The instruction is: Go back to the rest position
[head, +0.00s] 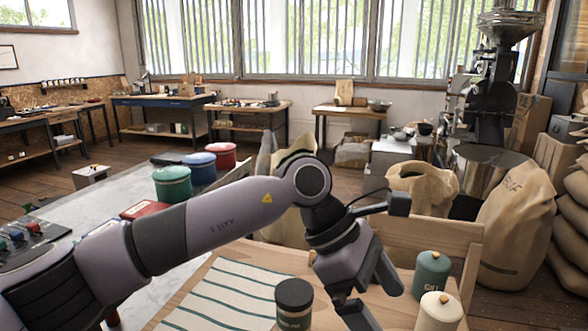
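My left arm comes in from the left and reaches across the middle of the head view. Its gripper (377,304) points down over the wooden work surface (385,318) at the front. Its two fingers are spread with nothing visible between them, and the lower finger runs close to the bottom edge. A dark lidded jar (293,306) stands just left of the gripper. A green canister (432,274) and a cream canister (440,313) stand to its right. My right gripper is not in view.
A striped cloth (225,298) lies left of the dark jar. Green (173,185), blue (200,168) and red (222,156) lidded tubs stand on the grey table behind my arm. Open sacks (422,187) and a roaster (492,100) are at the back right.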

